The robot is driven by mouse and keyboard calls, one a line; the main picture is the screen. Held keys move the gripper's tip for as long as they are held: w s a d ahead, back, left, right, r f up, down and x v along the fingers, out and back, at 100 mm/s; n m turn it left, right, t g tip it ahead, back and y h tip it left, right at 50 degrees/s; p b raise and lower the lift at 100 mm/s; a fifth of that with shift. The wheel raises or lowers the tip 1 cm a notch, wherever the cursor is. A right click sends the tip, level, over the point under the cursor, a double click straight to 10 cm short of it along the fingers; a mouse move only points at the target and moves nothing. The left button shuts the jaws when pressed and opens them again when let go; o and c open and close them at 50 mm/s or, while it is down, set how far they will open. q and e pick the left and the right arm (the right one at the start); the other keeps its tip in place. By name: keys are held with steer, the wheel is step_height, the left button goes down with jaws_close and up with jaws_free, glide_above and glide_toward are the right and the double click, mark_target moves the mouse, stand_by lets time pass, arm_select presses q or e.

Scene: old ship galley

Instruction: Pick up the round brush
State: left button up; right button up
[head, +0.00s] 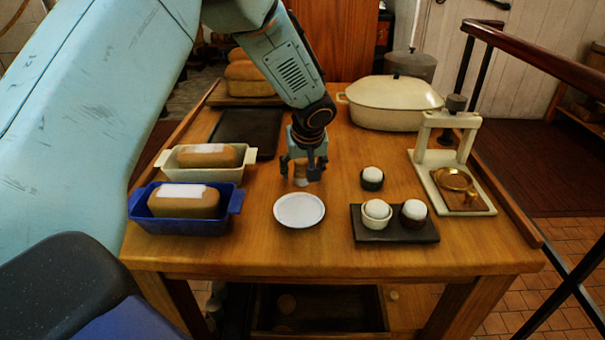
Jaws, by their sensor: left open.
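My left gripper (304,168) points down over the middle of the table, behind a small white plate. Its fingers are open and spread to either side of a small upright thing with a tan top and pale bottom, which looks like the round brush (301,181). The gripper hides part of the brush, and I cannot tell whether a finger touches it. My right gripper is not in view.
The white plate (299,223) lies just in front. At left are a blue loaf dish (165,226) and a cream one (169,173). At right are a dark tray (400,237) with two cups, a single cup (372,185) and a cream press (421,157). A lidded pot (395,118) stands behind.

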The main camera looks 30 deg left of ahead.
mark_target(302, 160)
arm_select(q)
steer(key=shift+a+f, duration=0.15)
steer(key=shift+f, duration=0.1)
steer(key=shift+s+r, duration=0.15)
steer(key=shift+w, duration=0.2)
steer(key=c, duration=0.3)
steer(key=shift+s, duration=0.15)
steer(key=c, duration=1)
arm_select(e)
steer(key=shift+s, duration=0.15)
arm_select(q)
step_height(302, 160, up, 10)
steer(key=shift+f+p, duration=0.1)
steer(key=shift+p, duration=0.7)
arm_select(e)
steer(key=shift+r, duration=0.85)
